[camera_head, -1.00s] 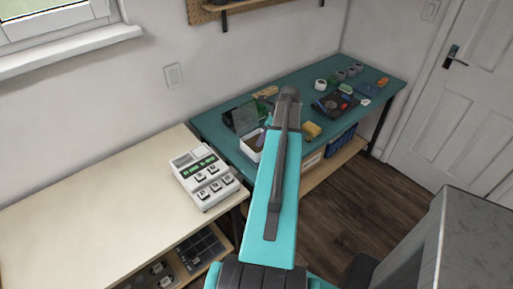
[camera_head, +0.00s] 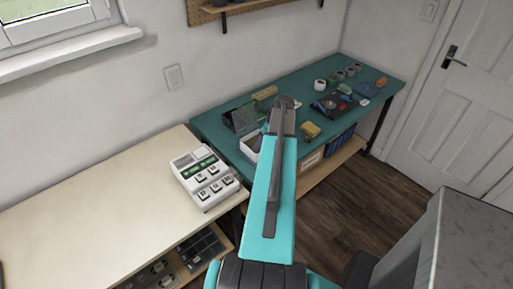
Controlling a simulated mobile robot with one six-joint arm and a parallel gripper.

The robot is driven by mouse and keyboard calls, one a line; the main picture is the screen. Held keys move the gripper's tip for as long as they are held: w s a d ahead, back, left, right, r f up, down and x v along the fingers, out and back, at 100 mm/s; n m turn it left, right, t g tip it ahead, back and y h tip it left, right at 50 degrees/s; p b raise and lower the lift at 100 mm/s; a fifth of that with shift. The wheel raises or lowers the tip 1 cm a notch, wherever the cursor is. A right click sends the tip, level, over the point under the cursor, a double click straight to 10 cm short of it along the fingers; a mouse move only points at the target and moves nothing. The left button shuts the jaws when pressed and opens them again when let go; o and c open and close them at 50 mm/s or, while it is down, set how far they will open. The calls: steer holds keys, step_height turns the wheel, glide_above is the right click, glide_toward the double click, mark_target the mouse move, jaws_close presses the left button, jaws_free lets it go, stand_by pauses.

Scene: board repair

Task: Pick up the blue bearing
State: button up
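I cannot make out a blue bearing for certain. Small blue parts (camera_head: 318,106) show at the left edge of a dark board (camera_head: 331,107) on the teal-topped bench (camera_head: 226,117), too small to identify. A flat dark blue item (camera_head: 367,91) lies to the right of the board. My teal arm rises through the middle of the view and hides part of the bench. My gripper is hidden behind the arm, so I cannot see its fingers or whether it holds anything.
A white tray (camera_head: 246,148) sits at the bench's front left, partly behind my arm. A yellow part (camera_head: 310,130) lies near the front edge. Several grey rings (camera_head: 339,75) stand at the back. A white keypad device (camera_head: 207,178) rests on the cream table (camera_head: 90,215).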

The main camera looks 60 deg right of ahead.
steer(key=shift+p+x, duration=0.35)
steer(key=shift+x, duration=0.95)
jaws_close()
steer(key=shift+r, duration=0.1)
step_height(320, 180, up, 10)
steer(key=b, duration=0.3)
stand_by(0.4)
stand_by(0.3)
